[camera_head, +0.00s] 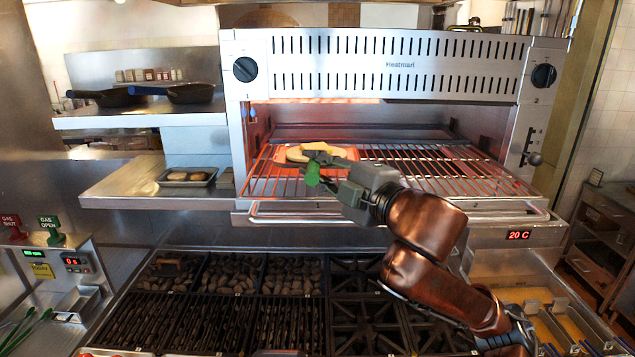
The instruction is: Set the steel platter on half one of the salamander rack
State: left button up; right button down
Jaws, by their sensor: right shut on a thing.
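The salamander (380,65) fills the upper middle, with its wire rack (440,180) below the hood. The steel platter (345,153), lit orange, is over the left half of the rack and carries pale yellow food (300,153). My right gripper (318,165) reaches in from the lower right and is shut on the platter's near side. The fingers hide part of the platter's near edge. I cannot tell whether the platter touches the rack bars or is just above them. My left gripper is not in view.
The right half of the rack is empty. A rack handle bar (400,217) runs along its front. A small tray (187,177) with round patties sits on the left steel shelf (125,185). Char grill grates (200,320) and burners (365,320) lie below. Dark pans (190,93) stand back left.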

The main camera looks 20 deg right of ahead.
jog(key=shift+d+f, duration=0.15)
jog(key=shift+d, duration=0.15)
notch_tip(320, 180, down, 3)
jog(key=shift+d+f+p, duration=0.15)
jog(key=shift+f+p, duration=0.05)
jog(key=shift+p, duration=0.15)
jog(key=c, duration=2.1)
grip_release()
jog(key=shift+f, duration=0.15)
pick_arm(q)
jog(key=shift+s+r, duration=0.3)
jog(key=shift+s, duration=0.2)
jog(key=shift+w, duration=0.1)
pick_arm(e)
jog(key=shift+s, duration=0.1)
pick_arm(q)
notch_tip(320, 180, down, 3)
jog(key=b, duration=0.3)
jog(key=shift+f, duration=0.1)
pick_arm(e)
jog(key=v, duration=1.1)
jog(key=shift+s, duration=0.4)
jog(key=shift+d, duration=0.1)
